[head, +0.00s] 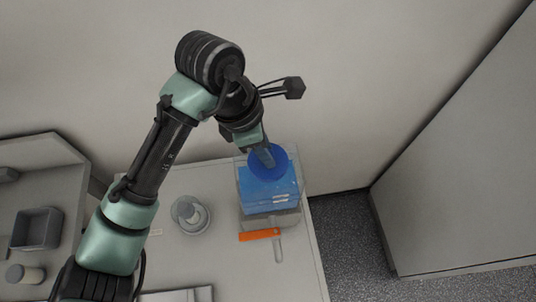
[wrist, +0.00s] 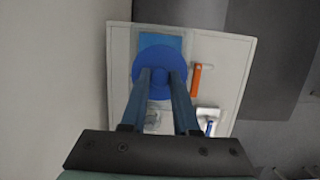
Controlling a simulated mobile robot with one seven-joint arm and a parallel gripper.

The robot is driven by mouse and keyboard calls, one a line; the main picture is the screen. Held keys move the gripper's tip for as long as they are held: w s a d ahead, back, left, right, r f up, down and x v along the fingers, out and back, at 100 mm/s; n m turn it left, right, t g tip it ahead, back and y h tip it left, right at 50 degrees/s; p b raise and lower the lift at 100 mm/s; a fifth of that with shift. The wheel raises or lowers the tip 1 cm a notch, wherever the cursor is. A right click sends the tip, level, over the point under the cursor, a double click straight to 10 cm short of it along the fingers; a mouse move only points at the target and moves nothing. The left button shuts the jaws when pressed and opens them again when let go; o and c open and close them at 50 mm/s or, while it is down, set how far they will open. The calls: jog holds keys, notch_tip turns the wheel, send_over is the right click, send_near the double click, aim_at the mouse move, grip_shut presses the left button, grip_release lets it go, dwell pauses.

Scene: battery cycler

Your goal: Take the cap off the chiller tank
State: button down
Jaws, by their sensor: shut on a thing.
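The cap is a round blue disc with a raised knob; it shows in the head view (head: 268,163) and large in the wrist view (wrist: 160,53). My gripper (wrist: 160,77) is shut on its knob, with one finger on each side. The chiller tank (head: 268,205) is a clear-walled box with blue inside, at the back right of the bench. The cap overlaps the tank's far part in the head view and looks raised over it, but the gap between them is hard to tell. Part of the tank (wrist: 178,45) shows behind the cap in the wrist view.
An orange-handled tool (head: 260,235) lies just in front of the tank. A round grey dish (head: 190,214) stands left of it on the pale bench (head: 225,250). The wall is close behind. A large grey cabinet (head: 460,190) stands to the right across a floor gap.

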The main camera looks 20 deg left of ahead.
jog(key=shift+r, duration=0.1)
notch_tip(320, 180, up, 14)
jog(key=p, duration=0.6)
dwell(0.4)
